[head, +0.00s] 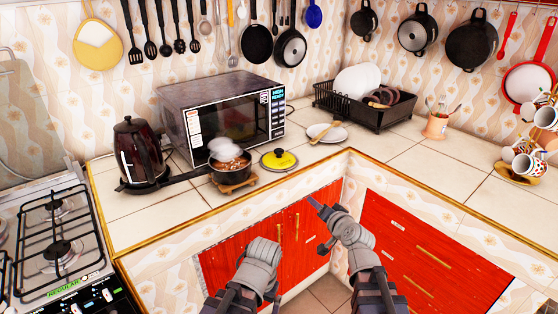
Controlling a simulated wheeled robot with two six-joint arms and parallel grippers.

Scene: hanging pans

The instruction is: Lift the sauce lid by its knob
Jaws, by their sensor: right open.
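The yellow sauce lid (279,160) with a dark knob on top lies on the tiled counter, just right of the small black saucepan (231,168). The saucepan holds reddish sauce, gives off pale steam and stands on a wooden trivet. My right gripper (315,202) is open and empty, in front of the counter edge, below and to the right of the lid, apart from it. My left arm's wrist shows at the bottom centre, but its fingers are not visible.
A black microwave (222,115) stands behind the saucepan, and a dark kettle (140,152) at its left. A plate with a wooden spoon (326,132) lies right of the lid. A dish rack (365,105) is farther back. The right counter is mostly clear.

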